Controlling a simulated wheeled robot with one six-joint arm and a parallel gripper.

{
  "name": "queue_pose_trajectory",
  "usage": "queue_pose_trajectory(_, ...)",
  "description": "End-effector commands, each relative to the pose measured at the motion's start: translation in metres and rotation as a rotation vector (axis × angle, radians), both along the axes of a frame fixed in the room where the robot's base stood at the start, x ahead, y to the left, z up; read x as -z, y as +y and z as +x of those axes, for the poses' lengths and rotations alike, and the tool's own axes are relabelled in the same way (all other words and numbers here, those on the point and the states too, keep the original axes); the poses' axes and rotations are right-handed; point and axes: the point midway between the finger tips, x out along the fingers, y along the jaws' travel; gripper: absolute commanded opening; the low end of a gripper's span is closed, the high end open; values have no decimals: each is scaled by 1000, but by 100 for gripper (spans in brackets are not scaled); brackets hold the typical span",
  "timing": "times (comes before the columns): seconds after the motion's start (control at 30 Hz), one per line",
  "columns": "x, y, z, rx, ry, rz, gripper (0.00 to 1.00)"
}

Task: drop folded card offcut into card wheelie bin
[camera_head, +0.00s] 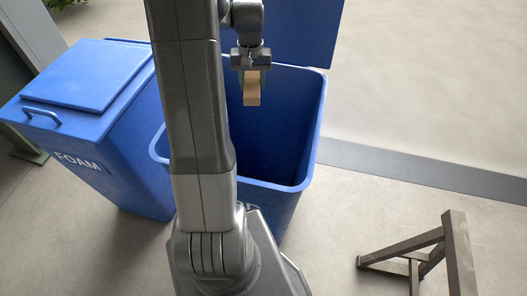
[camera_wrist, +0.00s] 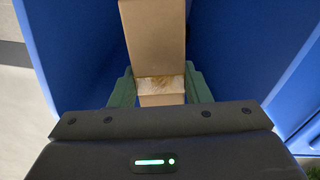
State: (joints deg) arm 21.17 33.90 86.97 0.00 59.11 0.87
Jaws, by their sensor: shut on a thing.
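The folded card offcut (camera_head: 252,92) is a small tan piece hanging below my gripper (camera_head: 251,72). In the wrist view the offcut (camera_wrist: 155,40) stands between the two green fingers of my gripper (camera_wrist: 160,88), which are shut on it. An open blue wheelie bin (camera_head: 305,125) is below and around the offcut in the head view, its lid (camera_head: 300,30) tipped back. Blue bin walls (camera_wrist: 230,50) flank the offcut in the wrist view. My arm hides the bin's left part and any label on its front. I cannot tell the exact height of the offcut against the rim.
A closed blue bin marked FOAM (camera_head: 90,90) stands to the left. A brown metal trestle-like frame (camera_head: 455,255) stands at the lower right. The pale floor on the right is mostly clear, with a dark strip (camera_head: 420,172) across it.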

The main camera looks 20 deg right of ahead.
Motion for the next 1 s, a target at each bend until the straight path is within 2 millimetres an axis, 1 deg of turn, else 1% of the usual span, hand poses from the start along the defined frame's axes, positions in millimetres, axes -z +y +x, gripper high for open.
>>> queue_pose_trajectory(0.03,12,0,0,0,1,0,21)
queue_pose_trajectory(0.2,31,0,0,0,2,1,21)
queue_pose_trajectory(0.33,37,0,0,0,1,0,21)
queue_pose_trajectory(0.57,36,0,0,0,0,0,21)
queue_pose_trajectory(0.6,36,0,0,0,0,0,45)
queue_pose_trajectory(0.67,36,0,0,0,0,0,57)
queue_pose_trajectory(0.7,36,0,0,0,0,0,65)
queue_pose_trajectory(0.73,36,0,0,0,0,0,68)
queue_pose_trajectory(1.0,36,0,0,0,0,0,68)
